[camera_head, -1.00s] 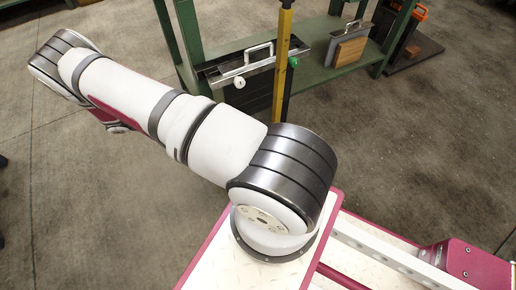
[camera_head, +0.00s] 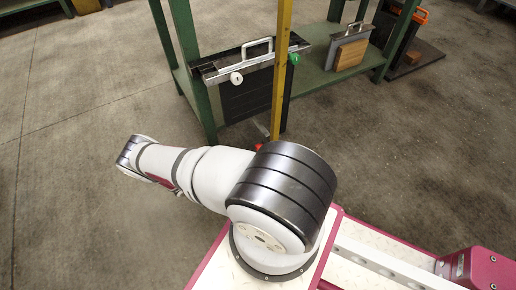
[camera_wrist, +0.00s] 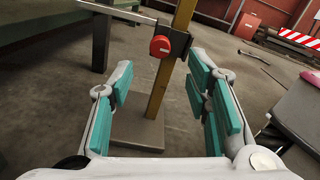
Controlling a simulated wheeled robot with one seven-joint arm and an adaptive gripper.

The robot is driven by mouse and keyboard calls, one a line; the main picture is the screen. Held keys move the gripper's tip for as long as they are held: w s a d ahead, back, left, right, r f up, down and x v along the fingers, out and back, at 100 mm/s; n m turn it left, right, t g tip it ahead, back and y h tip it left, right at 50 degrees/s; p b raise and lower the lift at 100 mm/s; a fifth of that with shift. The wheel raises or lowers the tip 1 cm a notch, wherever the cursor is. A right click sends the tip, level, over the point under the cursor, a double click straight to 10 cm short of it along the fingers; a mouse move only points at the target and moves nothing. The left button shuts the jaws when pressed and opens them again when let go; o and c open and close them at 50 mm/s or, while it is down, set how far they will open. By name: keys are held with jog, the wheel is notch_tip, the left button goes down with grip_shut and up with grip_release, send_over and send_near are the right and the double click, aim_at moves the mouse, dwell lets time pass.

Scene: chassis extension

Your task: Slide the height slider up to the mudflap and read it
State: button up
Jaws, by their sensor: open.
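The yellow height gauge post (camera_head: 283,60) stands upright in front of the black mudflap (camera_head: 240,100), which hangs from a metal clamp bar with a handle. In the wrist view the post (camera_wrist: 178,85) rises from a flat base plate (camera_wrist: 136,131). The slider's red knob (camera_wrist: 160,46) sits on a dark bracket at the post; the red knob also shows low in the head view (camera_head: 259,147). My gripper (camera_wrist: 160,75) is open, its teal-padded fingers on either side of the post and below the knob in the picture. Contact is not visible. In the head view my arm hides the gripper.
A green workbench (camera_head: 183,55) stands behind the post. A wooden block (camera_head: 350,54) on a metal holder sits on its lower shelf. Concrete floor on the left is clear.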

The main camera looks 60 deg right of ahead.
aim_at(256, 148)
jog(key=b+x, duration=0.1)
jog(key=x, duration=0.9)
jog(key=shift+d+b, duration=0.15)
jog(key=shift+b, duration=0.2)
jog(key=shift+c, duration=0.5)
grip_shut()
